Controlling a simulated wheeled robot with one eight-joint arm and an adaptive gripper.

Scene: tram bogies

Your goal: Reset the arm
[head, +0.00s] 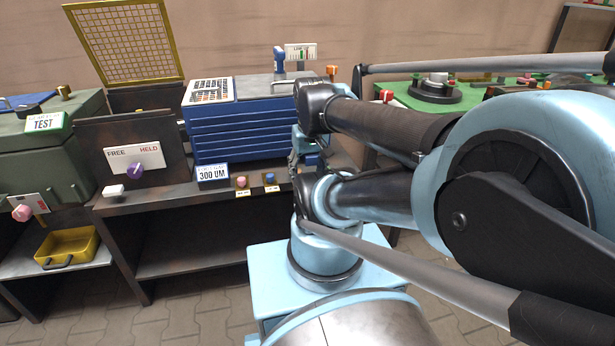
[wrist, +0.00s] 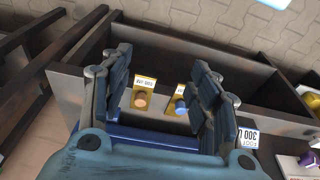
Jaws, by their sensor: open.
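My arm folds in from the right in the head view and partly hides my gripper (head: 308,148), which hangs in front of the right end of a blue drawer cabinet (head: 240,136). In the wrist view my gripper (wrist: 163,68) is open, its two fingers wide apart, with nothing between them. Beyond the fingers, a pink button (wrist: 140,100) and a blue button (wrist: 181,107) sit on yellow plates with white labels. The same pink button (head: 241,181) and blue button (head: 270,178) show on the bench front in the head view.
A "300 UM" sign (head: 213,173) stands left of the buttons. A purple knob (head: 136,170) sits on a "FREE HELD" plate, with a raised yellow mesh lid (head: 128,42) behind. A yellow tray (head: 67,247) lies at lower left. A green table (head: 408,98) stands at back right.

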